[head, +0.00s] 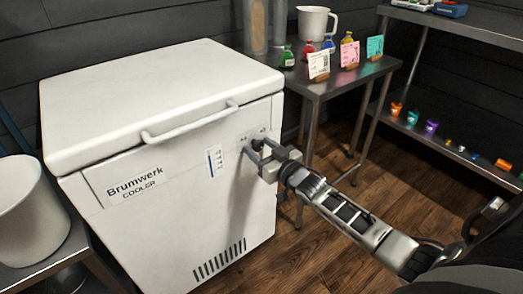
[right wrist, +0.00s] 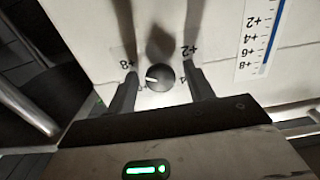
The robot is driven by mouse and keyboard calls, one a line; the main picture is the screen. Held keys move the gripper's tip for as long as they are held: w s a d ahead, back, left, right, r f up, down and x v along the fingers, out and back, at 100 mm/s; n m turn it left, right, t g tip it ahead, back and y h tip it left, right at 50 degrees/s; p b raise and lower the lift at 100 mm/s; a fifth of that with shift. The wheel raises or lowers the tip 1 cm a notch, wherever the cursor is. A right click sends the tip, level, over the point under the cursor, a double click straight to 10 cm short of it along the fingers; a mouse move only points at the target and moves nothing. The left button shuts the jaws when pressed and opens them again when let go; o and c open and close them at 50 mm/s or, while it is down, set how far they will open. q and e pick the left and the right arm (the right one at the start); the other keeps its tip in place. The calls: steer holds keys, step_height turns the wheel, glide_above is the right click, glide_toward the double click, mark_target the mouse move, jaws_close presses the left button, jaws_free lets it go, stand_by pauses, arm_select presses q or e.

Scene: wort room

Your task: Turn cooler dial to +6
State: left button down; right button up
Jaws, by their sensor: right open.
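The white Brumwerk cooler (head: 185,225) stands at centre left with its lid shut. Its small black dial (head: 257,145) is on the front near the right edge. In the right wrist view the dial (right wrist: 160,77) shows a white mark on its left side. The printed figures look upside down there: +8 is at upper left, +2 at upper right, a 4 at lower right; the lower-left figure is mostly hidden. My right gripper (head: 263,156) is at the dial, open, with one finger either side and visible gaps. My left gripper is not in view.
A blue temperature scale (head: 215,162) is beside the dial, and the lid handle (head: 190,123) juts out above. A metal table (head: 322,88) with bottles and cards stands behind to the right. A white bucket (head: 30,210) is at left. The floor at right is clear.

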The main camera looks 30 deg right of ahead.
steer(key=c, duration=0.9)
steer(key=shift+c, duration=0.2)
